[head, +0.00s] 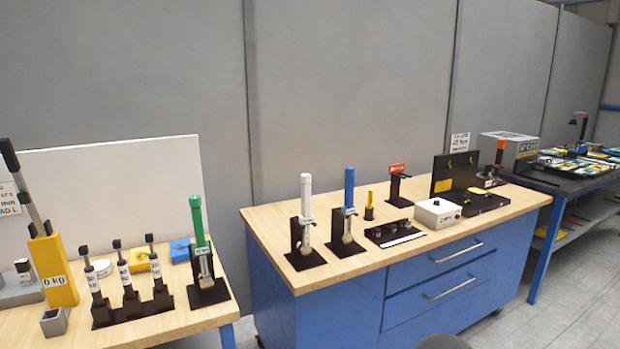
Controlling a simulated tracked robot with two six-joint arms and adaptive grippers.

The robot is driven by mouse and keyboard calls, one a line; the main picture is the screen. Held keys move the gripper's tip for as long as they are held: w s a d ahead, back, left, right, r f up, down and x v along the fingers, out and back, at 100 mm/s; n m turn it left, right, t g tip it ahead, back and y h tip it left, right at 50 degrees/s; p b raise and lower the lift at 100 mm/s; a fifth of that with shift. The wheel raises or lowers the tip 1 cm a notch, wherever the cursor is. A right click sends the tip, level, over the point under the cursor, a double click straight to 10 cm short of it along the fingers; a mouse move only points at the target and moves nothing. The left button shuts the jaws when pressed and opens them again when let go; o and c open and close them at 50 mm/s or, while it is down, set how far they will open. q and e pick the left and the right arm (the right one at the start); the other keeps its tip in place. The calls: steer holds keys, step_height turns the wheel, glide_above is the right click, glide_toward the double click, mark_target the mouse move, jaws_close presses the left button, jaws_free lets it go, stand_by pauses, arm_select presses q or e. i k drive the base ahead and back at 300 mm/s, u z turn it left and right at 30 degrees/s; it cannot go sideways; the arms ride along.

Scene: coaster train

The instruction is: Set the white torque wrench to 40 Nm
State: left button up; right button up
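The white torque wrench (306,197) stands upright in a black stand at the left front of the blue cabinet's wooden top. Its white handle points up; its lower part is in front of the black stand (306,258). Any scale or setting on it is too small to read. A similar blue-handled wrench (349,188) stands just to its right in its own stand. A green-handled wrench (197,222) stands in a stand on the left table. Neither of my grippers shows in the head view.
The blue cabinet (340,312) has two drawers with handles. A black tray (395,234), a white box with a knob (437,213) and a yellow-handled tool (370,200) stand right of the wrenches. A gap separates the cabinet from the left wooden table (180,326).

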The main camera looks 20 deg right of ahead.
mark_target(305, 178)
steer(key=z, duration=0.05)
steer(key=i, duration=0.9)
steer(key=u, duration=0.1)
